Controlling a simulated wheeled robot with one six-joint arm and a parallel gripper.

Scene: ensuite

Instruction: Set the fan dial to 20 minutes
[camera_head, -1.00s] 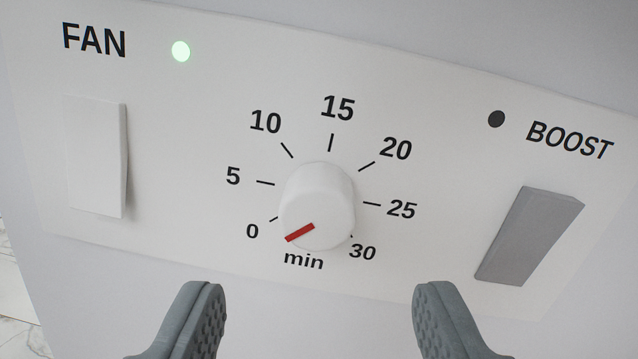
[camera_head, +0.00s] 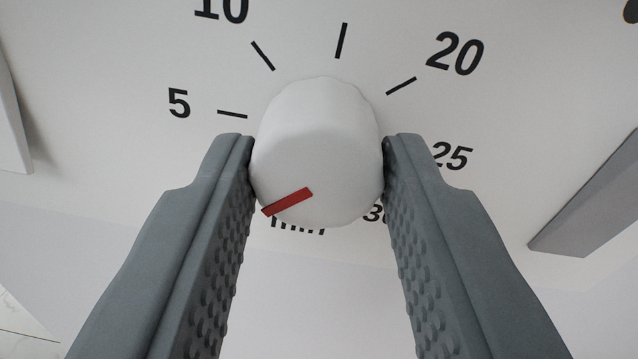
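The fan dial (camera_head: 318,130) is a round white knob on a white panel, in the middle of the view. Its red pointer mark (camera_head: 287,201) points to the lower left, to the 0 end of the scale. The 20 label (camera_head: 455,54) and its tick (camera_head: 401,86) are to the upper right of the knob. My gripper (camera_head: 319,160) has one grey finger on each side of the knob, and both fingertips appear to touch its sides. The left finger hides the 0 label.
The 5 label (camera_head: 179,103) and 10 label (camera_head: 221,10) are on the left. A grey rocker switch (camera_head: 590,205) is at the right edge and a white switch (camera_head: 12,125) at the left edge, both clear of my fingers.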

